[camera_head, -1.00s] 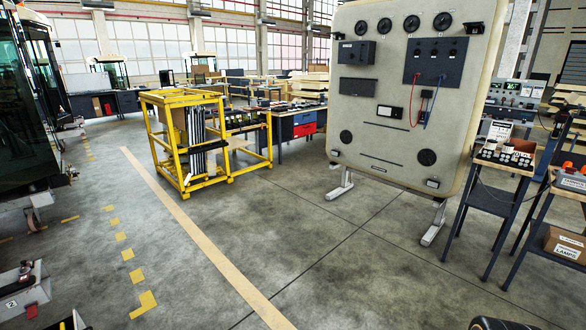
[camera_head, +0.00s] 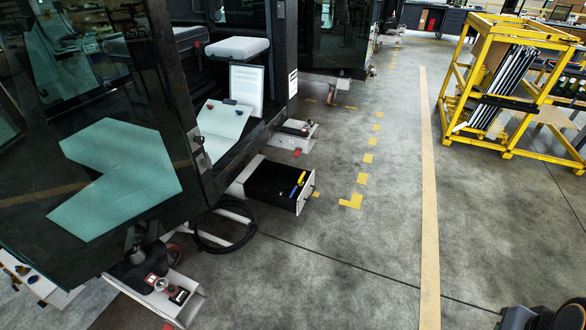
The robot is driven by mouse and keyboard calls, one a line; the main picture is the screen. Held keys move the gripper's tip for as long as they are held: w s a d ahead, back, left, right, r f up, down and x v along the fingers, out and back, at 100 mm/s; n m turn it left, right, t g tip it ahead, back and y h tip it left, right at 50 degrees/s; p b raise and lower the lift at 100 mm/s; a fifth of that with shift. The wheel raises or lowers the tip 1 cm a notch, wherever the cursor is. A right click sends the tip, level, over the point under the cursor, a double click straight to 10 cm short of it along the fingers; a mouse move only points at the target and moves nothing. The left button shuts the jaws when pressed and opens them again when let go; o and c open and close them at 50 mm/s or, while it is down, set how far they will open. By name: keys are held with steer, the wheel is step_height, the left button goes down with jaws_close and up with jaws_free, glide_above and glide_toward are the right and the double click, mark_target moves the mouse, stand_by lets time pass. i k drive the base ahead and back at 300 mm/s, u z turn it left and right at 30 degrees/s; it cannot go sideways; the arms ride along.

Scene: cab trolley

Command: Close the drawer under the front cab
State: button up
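The front cab (camera_head: 95,130) stands at the left, with dark glass, a seat and an open side. Low under its side, an open drawer (camera_head: 307,200) sticks out to the right over the floor. The drawer is a light box with a dark inside, and a yellow and a blue item lie in it near its right end. My gripper is not clearly in view; a dark part that may be mine (camera_head: 545,318) shows at the bottom right corner.
Black cable (camera_head: 225,243) lies coiled on the floor beside the drawer. A cab support (camera_head: 170,295) stands at bottom left. A yellow frame rack (camera_head: 510,90) is at the upper right. The floor right of the drawer is clear, with a beige line (camera_head: 429,180).

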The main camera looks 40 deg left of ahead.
mark_target(273, 177)
steer(key=u, duration=1)
steer(key=i, duration=1.1)
steer(key=u, duration=0.25)
steer(key=i, duration=2)
steer(key=u, duration=0.55)
